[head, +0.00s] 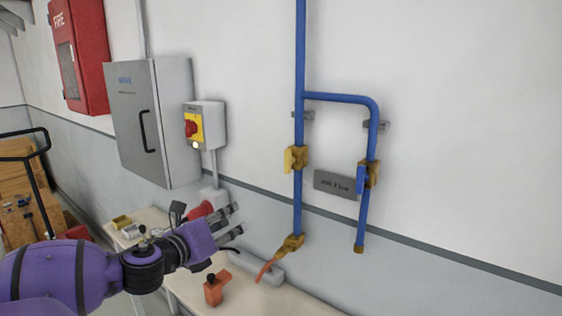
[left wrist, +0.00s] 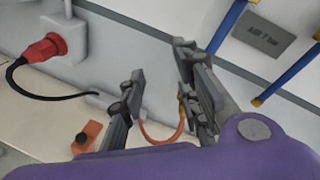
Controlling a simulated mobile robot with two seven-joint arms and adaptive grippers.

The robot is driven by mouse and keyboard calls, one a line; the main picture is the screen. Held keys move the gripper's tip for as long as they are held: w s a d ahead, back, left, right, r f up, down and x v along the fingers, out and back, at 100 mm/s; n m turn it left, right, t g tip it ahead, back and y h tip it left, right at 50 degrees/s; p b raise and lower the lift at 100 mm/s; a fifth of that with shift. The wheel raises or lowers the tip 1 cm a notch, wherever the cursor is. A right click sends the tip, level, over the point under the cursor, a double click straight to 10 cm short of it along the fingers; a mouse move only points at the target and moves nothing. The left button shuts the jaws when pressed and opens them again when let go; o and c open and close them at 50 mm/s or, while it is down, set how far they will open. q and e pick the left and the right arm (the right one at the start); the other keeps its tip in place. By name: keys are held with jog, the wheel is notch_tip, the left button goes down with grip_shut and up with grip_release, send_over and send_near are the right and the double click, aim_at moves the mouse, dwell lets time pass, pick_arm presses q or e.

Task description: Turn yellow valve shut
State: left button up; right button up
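The yellow valve handle (head: 290,160) sits on a brass valve body on the left vertical blue pipe (head: 299,60). It looks upright, roughly in line with the pipe. My left gripper (head: 238,219) is open and empty, below and to the left of the yellow handle and apart from it. In the left wrist view its two fingers (left wrist: 158,68) stand apart with only wall between their tips. The yellow handle does not show in that view. My right gripper is in neither view.
A blue-handled valve (head: 362,178) is on the right pipe branch, beside a grey sign plate (head: 336,185). An orange hose (head: 267,267) hangs from the lower brass fitting. A bench below holds an orange item (head: 213,291). A red plug (left wrist: 42,48) and switch box (head: 206,125) are left.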

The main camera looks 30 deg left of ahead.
aim_at(286, 160)
pick_arm(q)
jog(key=w+d+r+m+t+h, duration=0.3)
jog(key=d+r+m, duration=0.5)
jog(key=r, duration=0.6)
jog(key=shift+g, duration=0.5)
jog(key=shift+w+d, duration=0.2)
jog(key=shift+w, duration=1.3)
jog(key=shift+w+d, duration=0.2)
jog(key=shift+w, duration=1.3)
jog(key=shift+w+f+b, duration=0.25)
jog(key=shift+w+b, duration=0.15)
jog(key=shift+w, duration=0.15)
jog(key=shift+w+d, duration=0.1)
jog(key=shift+w, duration=0.45)
jog(key=shift+w+r+b, duration=0.1)
jog(key=shift+b, duration=0.2)
jog(key=shift+r, duration=0.1)
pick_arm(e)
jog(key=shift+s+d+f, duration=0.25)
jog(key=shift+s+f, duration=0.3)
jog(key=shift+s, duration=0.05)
pick_arm(q)
jog(key=shift+r, duration=0.1)
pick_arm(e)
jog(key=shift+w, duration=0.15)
pick_arm(q)
grip_shut()
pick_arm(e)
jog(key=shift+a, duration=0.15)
